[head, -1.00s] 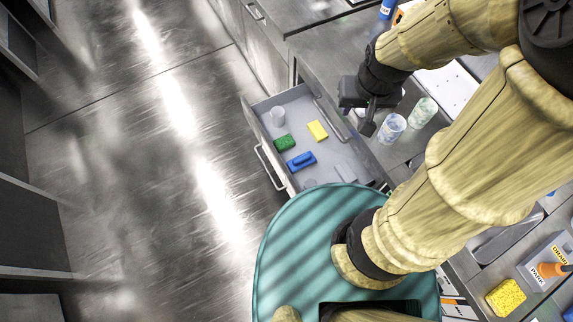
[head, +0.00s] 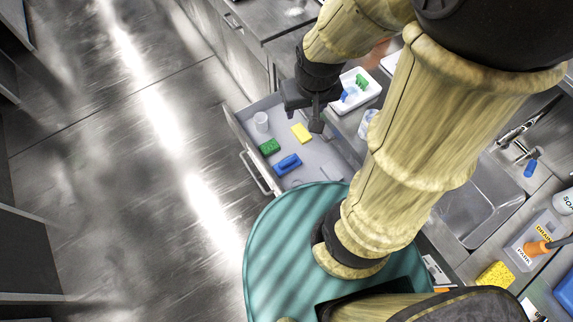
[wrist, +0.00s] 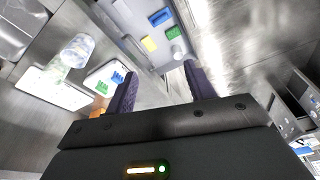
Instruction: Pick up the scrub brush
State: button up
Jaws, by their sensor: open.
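A blue piece with a raised grip, which looks like the scrub brush (head: 288,164), lies in the open grey drawer (head: 322,160). It also shows near the top of the wrist view (wrist: 160,17). My gripper (head: 318,121) is above the drawer's right edge, up and to the right of the brush and apart from it. In the wrist view its two dark fingers (wrist: 161,84) are spread with nothing between them.
The drawer also holds a green block (head: 269,146), a yellow sponge (head: 301,133) and a white cup (head: 261,121). A white tray (head: 373,88) with blue and green pieces sits on the counter beside my gripper. The floor (head: 120,190) left of the drawer is clear.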

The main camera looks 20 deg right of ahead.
jog(key=o, duration=0.9)
jog(key=shift+n, duration=0.3)
jog(key=b+x, duration=0.1)
jog(key=x, duration=0.1)
jog(key=b+x, duration=0.1)
jog(key=x, duration=0.1)
jog(key=b+x, duration=0.2)
jog(key=shift+w+d, duration=0.1)
jog(key=shift+w, duration=0.35)
jog(key=n+g+b, duration=0.3)
jog(key=b, duration=1.6)
send_over(287, 160)
notch_tip(287, 160, down, 31)
jog(key=shift+d, duration=0.1)
jog(key=shift+s, duration=0.1)
notch_tip(287, 160, down, 12)
jog(key=b, duration=0.3)
jog(key=shift+f+b, duration=0.1)
jog(key=shift+b, duration=0.25)
